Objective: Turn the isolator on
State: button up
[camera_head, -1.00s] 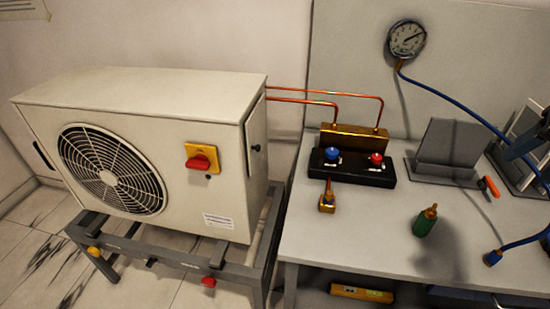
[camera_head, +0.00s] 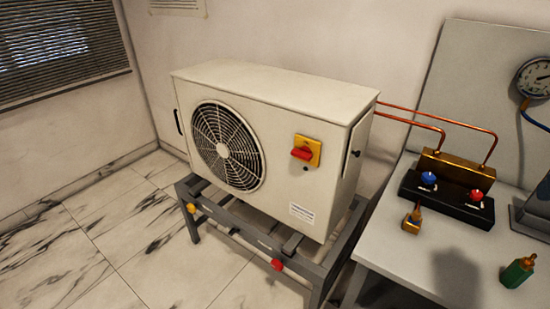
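The isolator (camera_head: 304,152) is a red rotary handle on a yellow square plate. It sits on the front face of a cream outdoor unit (camera_head: 275,90), right of the round fan grille (camera_head: 227,147). The red handle appears to lie roughly across the plate; its exact setting is too small to read. My gripper does not show in this view, and nothing touches the isolator.
The unit stands on a grey metal frame (camera_head: 333,258) with a red knob (camera_head: 277,265) and a yellow one (camera_head: 191,208). Right is a bench (camera_head: 400,258) with a black manifold block (camera_head: 446,199), copper pipes (camera_head: 440,112), a gauge (camera_head: 535,78) and a green bottle (camera_head: 517,272). Tiled floor (camera_head: 110,235) at left is clear.

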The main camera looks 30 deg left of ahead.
aim_at(304, 153)
jog(key=u, duration=1.3)
jog(key=k, duration=0.7)
jog(key=u, duration=0.05)
jog(key=i, duration=0.7)
jog(key=z, duration=0.1)
